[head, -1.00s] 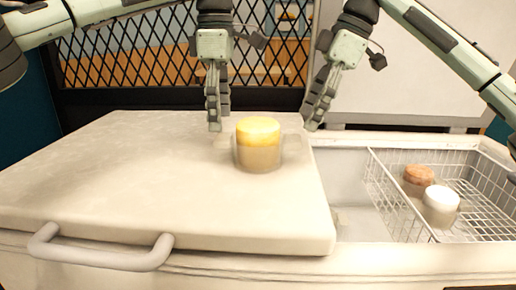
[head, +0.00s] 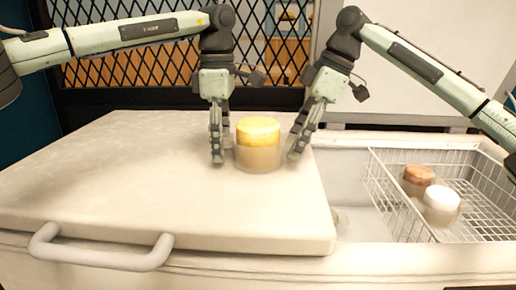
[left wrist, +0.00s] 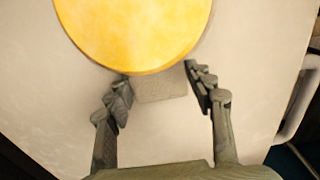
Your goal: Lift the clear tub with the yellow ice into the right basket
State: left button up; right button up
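The clear tub with yellow ice (head: 258,147) stands upright on the closed part of the white freezer lid (head: 120,180), near its right edge. The left wrist view shows its round yellow top (left wrist: 135,30) and a pale handle (left wrist: 160,86). My left gripper (head: 217,156) is low at the tub's left side. Its fingers (left wrist: 160,88) are open, one on each side of that handle. My right gripper (head: 295,152) is low at the tub's right side and hides the handle there; its finger gap is unclear. The right basket (head: 395,205) is a wire basket in the open freezer section.
The basket holds a tub with a brown top (head: 418,178) and one with a white top (head: 441,203); its front right part is bare. A grey handle (head: 100,258) sticks out at the lid's front. A black lattice (head: 130,70) stands behind.

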pick_arm(q)
jog(key=c, duration=0.8)
pick_arm(e)
jog(key=c, duration=0.7)
pick_arm(q)
jog(key=shift+o, duration=0.2)
jog(key=shift+r, duration=0.1)
pick_arm(e)
jog(key=shift+r, duration=0.1)
